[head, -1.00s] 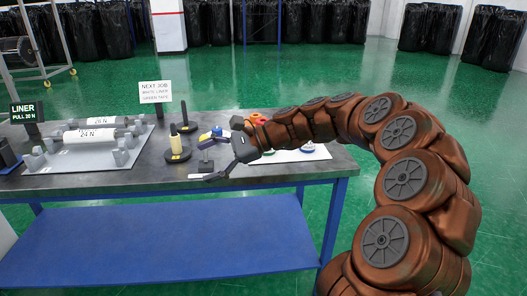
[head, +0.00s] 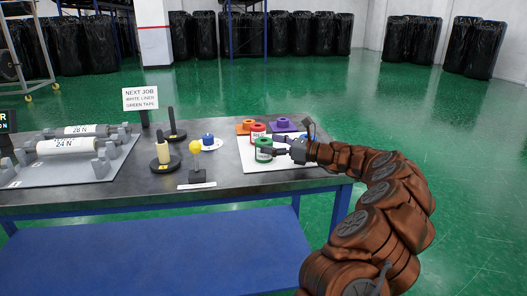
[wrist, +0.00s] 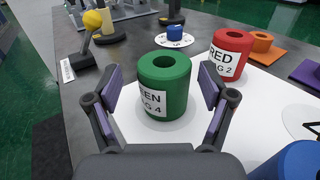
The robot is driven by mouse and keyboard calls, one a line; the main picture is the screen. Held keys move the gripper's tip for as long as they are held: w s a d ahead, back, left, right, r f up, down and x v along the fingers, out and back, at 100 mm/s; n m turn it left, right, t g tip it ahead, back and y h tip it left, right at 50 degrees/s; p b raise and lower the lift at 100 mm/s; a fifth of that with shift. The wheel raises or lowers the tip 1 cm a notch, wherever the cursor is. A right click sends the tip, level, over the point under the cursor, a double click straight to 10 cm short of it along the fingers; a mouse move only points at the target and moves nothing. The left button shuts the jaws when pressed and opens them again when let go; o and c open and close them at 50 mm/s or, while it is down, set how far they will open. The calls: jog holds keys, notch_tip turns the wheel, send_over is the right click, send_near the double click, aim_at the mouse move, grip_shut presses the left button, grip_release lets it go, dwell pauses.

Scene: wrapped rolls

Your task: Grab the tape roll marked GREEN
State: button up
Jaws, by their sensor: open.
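The green tape roll (head: 264,142) stands upright on a white sheet at the right of the table. In the wrist view the green roll (wrist: 165,75) faces me with a white label partly reading "EEN" and "G 4". My gripper (head: 277,146) is open, low over the sheet, just right of the green roll in the head view. In the wrist view my gripper (wrist: 160,100) has one finger on each side of the roll's near part, with gaps visible on both sides.
A red roll (wrist: 232,45) stands right of and behind the green one. A blue roll (wrist: 292,160) is close at lower right. Orange (head: 248,124) and purple (head: 282,124) rolls sit behind. A yellow ball on a stand (head: 195,145) and a small blue item (head: 208,139) are left.

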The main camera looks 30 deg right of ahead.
aim_at(258, 139)
jog(key=shift+d+x, duration=0.2)
jog(key=shift+x, duration=2.45)
jog(key=shift+w+f, duration=0.1)
jog(key=shift+f, duration=0.05)
jog(key=c, duration=1.3)
